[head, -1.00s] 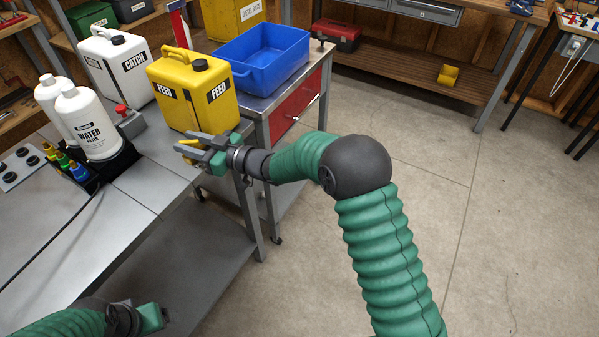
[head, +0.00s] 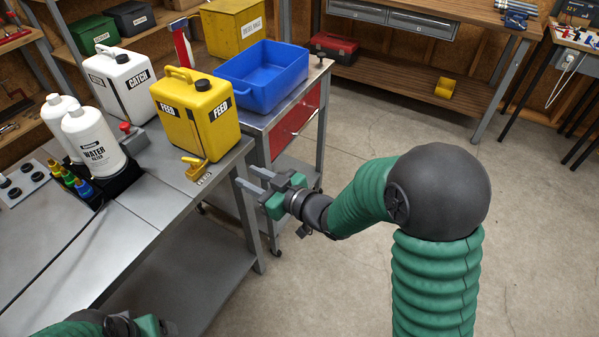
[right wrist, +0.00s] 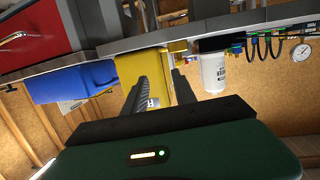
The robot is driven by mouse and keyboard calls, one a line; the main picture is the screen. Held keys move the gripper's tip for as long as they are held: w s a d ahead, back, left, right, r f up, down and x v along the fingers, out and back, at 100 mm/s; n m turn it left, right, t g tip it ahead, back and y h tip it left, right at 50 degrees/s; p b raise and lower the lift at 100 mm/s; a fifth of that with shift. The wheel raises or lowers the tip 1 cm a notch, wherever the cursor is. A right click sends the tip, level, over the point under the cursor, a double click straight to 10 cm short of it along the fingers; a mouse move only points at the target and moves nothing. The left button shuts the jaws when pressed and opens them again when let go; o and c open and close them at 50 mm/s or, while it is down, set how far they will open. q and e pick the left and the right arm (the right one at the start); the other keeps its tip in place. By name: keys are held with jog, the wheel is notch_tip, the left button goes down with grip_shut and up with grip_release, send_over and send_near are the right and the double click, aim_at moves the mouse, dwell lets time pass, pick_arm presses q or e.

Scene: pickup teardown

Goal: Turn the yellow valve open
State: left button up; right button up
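The yellow valve (head: 197,168) sits at the foot of the yellow FEED can (head: 205,112), at the bench edge. Its lever lies roughly level, pointing left in the head view. My right gripper (head: 246,177) is to the right of the valve, clear of it, past the bench edge. Its two fingers are apart with nothing between them; the right wrist view also shows them apart (right wrist: 158,85), with the yellow can (right wrist: 145,68) beyond. My left gripper (head: 152,326) shows only partly at the lower left, and its fingers cannot be made out.
A white CATCH can (head: 122,85) and a white water filter bottle (head: 92,143) stand on the bench (head: 150,200) left of the FEED can. A blue bin (head: 263,80) sits on the red-drawer cart (head: 292,125) behind. The floor at right is clear.

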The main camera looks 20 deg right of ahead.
pick_arm(q)
jog(key=w+p+v, duration=0.3)
jog(key=p+v, duration=0.8)
jog(key=v, duration=0.2)
jog(key=shift+r, duration=0.3)
pick_arm(e)
jog(key=s+d+r+m+g+h, duration=0.3)
jog(key=s+d+m+g+h, duration=0.1)
jog(key=s+d+g+h, duration=0.2)
jog(key=s+d+h, duration=0.1)
jog(key=s+d, duration=0.1)
jog(key=s, duration=0.1)
jog(key=shift+d+r, duration=0.15)
jog(key=shift+r, duration=0.1)
